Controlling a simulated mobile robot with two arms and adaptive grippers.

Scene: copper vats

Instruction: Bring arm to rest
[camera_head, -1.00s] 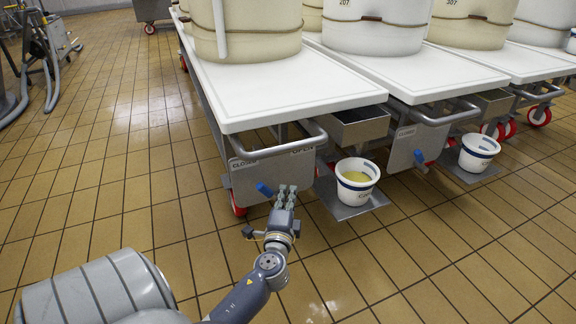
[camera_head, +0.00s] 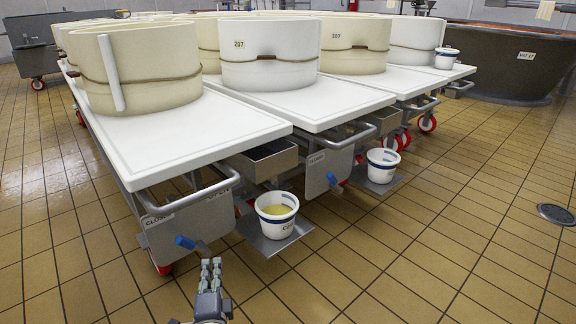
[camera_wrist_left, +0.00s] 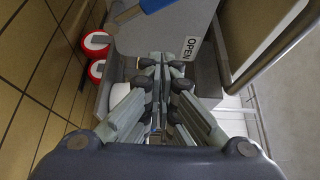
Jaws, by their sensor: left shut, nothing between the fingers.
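My left gripper (camera_head: 211,272) shows at the bottom of the head view, pointing toward the front of the nearest cart. It is shut with nothing between its fingers, and it also shows shut in the left wrist view (camera_wrist_left: 160,62). A blue valve handle (camera_head: 190,243) on the cart's grey panel lies just beyond the fingertips. In the left wrist view the blue handle (camera_wrist_left: 142,8) is at the top, apart from the fingers, near an "OPEN" label (camera_wrist_left: 191,48). My right gripper is not in view.
The nearest cart's white top (camera_head: 160,145) carries round vats (camera_head: 135,70). A white bucket (camera_head: 277,215) with yellowish liquid stands on a low metal shelf (camera_head: 262,241). A second bucket (camera_head: 382,165) stands further right. Tiled floor is open at left and right. A floor drain (camera_head: 556,214) is at far right.

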